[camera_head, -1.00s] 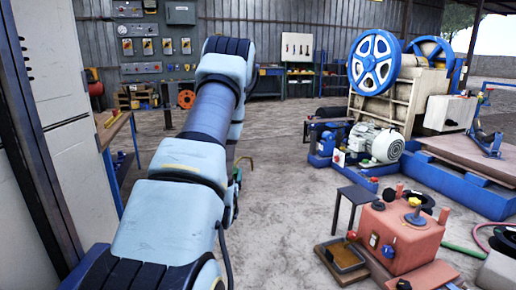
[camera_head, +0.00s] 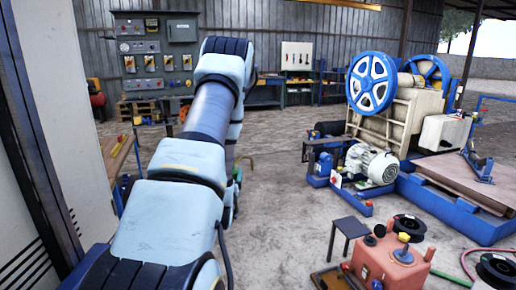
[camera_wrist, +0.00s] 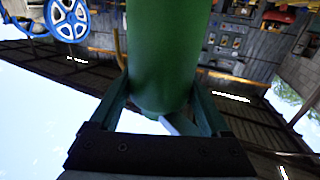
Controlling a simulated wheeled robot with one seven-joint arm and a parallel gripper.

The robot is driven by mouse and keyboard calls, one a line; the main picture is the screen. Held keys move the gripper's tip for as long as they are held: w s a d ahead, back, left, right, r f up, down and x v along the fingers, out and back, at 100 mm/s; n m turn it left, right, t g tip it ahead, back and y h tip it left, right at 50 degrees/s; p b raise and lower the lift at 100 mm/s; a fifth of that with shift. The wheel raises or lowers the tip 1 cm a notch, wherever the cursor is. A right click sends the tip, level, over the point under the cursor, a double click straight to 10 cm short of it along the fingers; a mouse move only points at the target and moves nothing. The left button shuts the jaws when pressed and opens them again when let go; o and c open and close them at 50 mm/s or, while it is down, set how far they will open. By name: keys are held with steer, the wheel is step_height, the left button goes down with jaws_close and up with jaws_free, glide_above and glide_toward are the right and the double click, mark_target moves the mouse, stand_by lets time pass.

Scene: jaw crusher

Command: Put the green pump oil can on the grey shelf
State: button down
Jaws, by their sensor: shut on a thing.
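In the wrist view the green pump oil can (camera_wrist: 165,60) stands large between the two fingers of my gripper (camera_wrist: 163,112), which is shut on it. Its far end runs out of the top of the picture. In the head view my arm hides most of the gripper. A small green part (camera_head: 237,175), probably the can, shows at the right side of the arm. I cannot pick out the grey shelf with certainty in either view.
A tall pale cabinet (camera_head: 55,110) and a wooden-topped bench (camera_head: 115,155) stand close on the left. The jaw crusher (camera_head: 400,100), motor (camera_head: 372,165), small dark stool (camera_head: 348,230) and red tank (camera_head: 390,265) are on the right. Open floor (camera_head: 285,190) lies between.

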step_height(320, 180, up, 2)
steer(key=shift+r+p, duration=0.1)
steer(key=shift+p, duration=0.4)
steer(key=s+d+f+n+y, duration=0.1)
steer(key=s+f, duration=0.5)
steer(key=f, duration=0.4)
steer(key=s+d+f+y, duration=0.1)
steer(key=s+f, duration=0.5)
steer(key=f, duration=0.4)
steer(key=s, duration=0.1)
steer(key=s+a+r+h, duration=0.1)
steer(key=s, duration=0.1)
steer(key=s+r+m+h, duration=0.1)
steer(key=shift+s+a, duration=0.3)
steer(key=shift+a, duration=0.1)
steer(key=shift+r, duration=0.1)
